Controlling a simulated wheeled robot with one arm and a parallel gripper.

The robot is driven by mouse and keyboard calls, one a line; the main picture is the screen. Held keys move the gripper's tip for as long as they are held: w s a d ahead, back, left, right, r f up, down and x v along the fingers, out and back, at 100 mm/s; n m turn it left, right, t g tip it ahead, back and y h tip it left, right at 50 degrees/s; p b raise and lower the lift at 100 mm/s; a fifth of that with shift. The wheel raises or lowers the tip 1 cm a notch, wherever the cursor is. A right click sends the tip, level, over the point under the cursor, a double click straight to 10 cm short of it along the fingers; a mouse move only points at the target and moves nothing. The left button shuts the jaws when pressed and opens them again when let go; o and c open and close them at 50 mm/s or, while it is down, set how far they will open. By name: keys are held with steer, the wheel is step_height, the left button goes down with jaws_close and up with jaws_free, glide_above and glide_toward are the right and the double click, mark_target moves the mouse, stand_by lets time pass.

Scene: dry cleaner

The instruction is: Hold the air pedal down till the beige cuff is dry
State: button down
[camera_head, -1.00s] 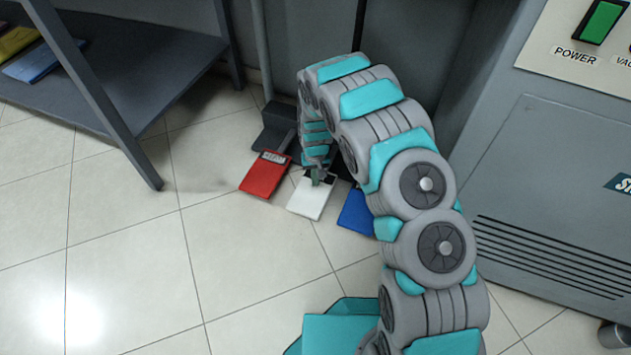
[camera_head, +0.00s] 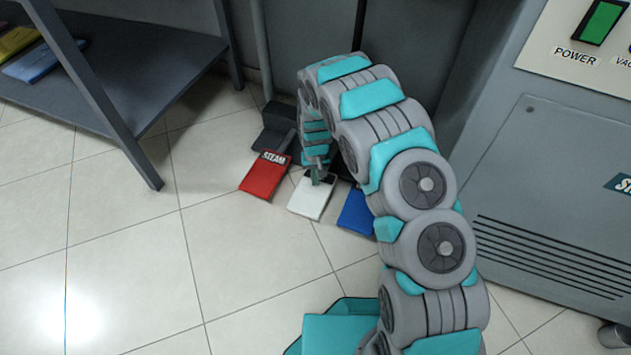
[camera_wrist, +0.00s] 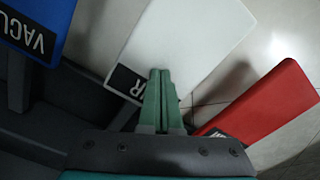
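The white pedal (camera_head: 308,203) lies on the floor between a red and a blue pedal. It also shows in the wrist view (camera_wrist: 205,38), where only an "R" of its black label can be read past my fingers. My gripper (camera_head: 315,180) points down over the label end of the white pedal. Its two green fingers (camera_wrist: 160,74) are shut together with nothing between them. The tips are at or just above the white surface; I cannot tell how far the pedal is pressed. The beige cuff is not in view.
The red STEAM pedal (camera_head: 266,176) is left of the white one, and the blue pedal (camera_head: 356,211), marked "VACU…" in the wrist view, is right. A grey machine (camera_head: 560,200) with a green POWER switch (camera_head: 601,22) stands right. A dark shelf (camera_head: 150,60) stands left. Tiled floor in front is clear.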

step_height(320, 180, up, 9)
steer(key=p, duration=0.2)
steer(key=shift+f, duration=0.15)
stand_by(0.7)
steer(key=shift+s, duration=0.1)
